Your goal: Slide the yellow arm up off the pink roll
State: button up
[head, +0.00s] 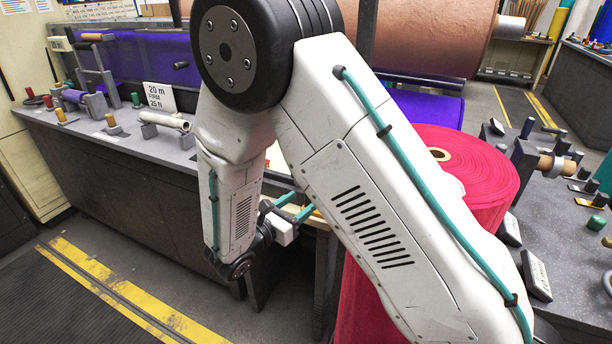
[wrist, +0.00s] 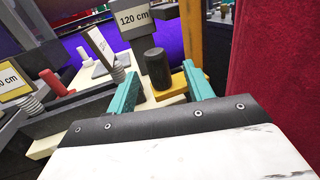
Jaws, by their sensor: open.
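The large pink-red roll (head: 462,165) stands upright right of centre in the head view, partly behind my arm. Its side fills the right edge of the wrist view (wrist: 276,60). A flat yellow arm (wrist: 172,88) with a dark upright knob (wrist: 155,68) shows in the wrist view, left of the roll. Whether it touches the roll, I cannot tell. My gripper (wrist: 161,88) is open, its teal fingers spread, with the knob and part of the yellow arm seen between them. In the head view my gripper (head: 302,205) is at the bench's front edge.
A grey post with a "120 cm" sign (wrist: 134,20) stands just beyond the knob. A yellow upright (wrist: 191,32) is beside it. A red peg (wrist: 50,80) and a yellow sign (wrist: 16,80) are at the left. A dark bench (head: 120,150) runs behind; floor at lower left is clear.

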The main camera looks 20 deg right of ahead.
jog(key=x, duration=0.7)
jog(key=shift+w+d, duration=0.15)
jog(key=shift+w, duration=0.35)
